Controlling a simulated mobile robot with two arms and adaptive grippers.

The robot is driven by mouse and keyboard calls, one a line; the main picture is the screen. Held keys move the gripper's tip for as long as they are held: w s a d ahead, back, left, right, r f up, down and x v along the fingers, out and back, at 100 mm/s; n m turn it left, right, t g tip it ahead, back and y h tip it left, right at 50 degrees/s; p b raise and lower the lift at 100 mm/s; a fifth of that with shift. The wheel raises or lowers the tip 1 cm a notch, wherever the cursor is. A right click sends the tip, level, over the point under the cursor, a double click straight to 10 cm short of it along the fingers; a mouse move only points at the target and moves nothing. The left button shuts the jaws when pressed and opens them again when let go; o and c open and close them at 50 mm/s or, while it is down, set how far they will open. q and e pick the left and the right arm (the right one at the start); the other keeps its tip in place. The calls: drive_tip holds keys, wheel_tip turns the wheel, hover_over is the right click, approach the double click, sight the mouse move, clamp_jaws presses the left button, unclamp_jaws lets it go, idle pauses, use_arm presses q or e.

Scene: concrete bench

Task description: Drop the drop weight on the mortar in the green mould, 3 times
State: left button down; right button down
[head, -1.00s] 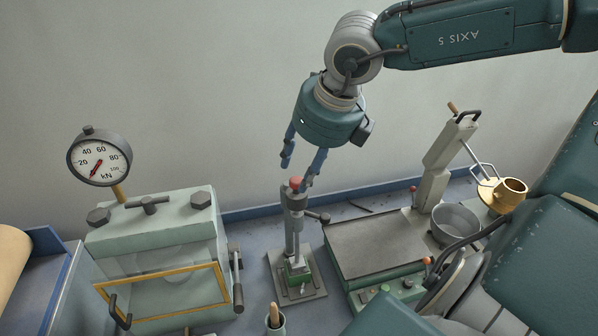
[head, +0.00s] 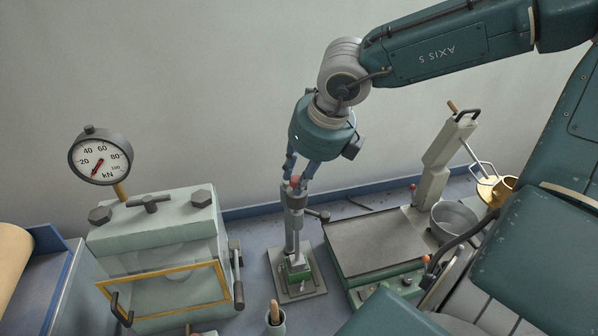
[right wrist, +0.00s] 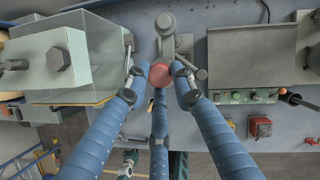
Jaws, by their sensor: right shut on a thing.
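The drop weight stand (head: 294,225) is a slim grey column on a square base plate (head: 304,289). A red knob (head: 295,181) sits at the top of the column. The green mould (head: 296,265) is at the foot of the column; the mortar inside cannot be made out. My right gripper (head: 301,178) comes down from above with blue fingers around the knob. In the right wrist view the fingers are closed on the red knob (right wrist: 160,75) of the drop weight. The left gripper is not in view.
A press with a dial gauge (head: 100,158) and yellow-framed window (head: 165,285) stands on the left. A grey-topped machine (head: 375,245) with a steel bowl (head: 455,222) stands on the right. A small cup with a handled tool (head: 275,318) stands in front.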

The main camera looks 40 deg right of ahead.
wheel_tip(320, 180, up, 7)
drive_tip(key=shift+w+b, duration=0.15)
drive_tip(key=shift+b, duration=0.2)
drive_tip(key=shift+w+d+r, duration=0.1)
drive_tip(key=shift+r, duration=0.15)
drive_tip(key=c, duration=1.5)
unclamp_jaws()
drive_tip(key=shift+o, duration=0.2)
drive_tip(key=v, duration=1.2)
drive_tip(key=shift+s, duration=0.2)
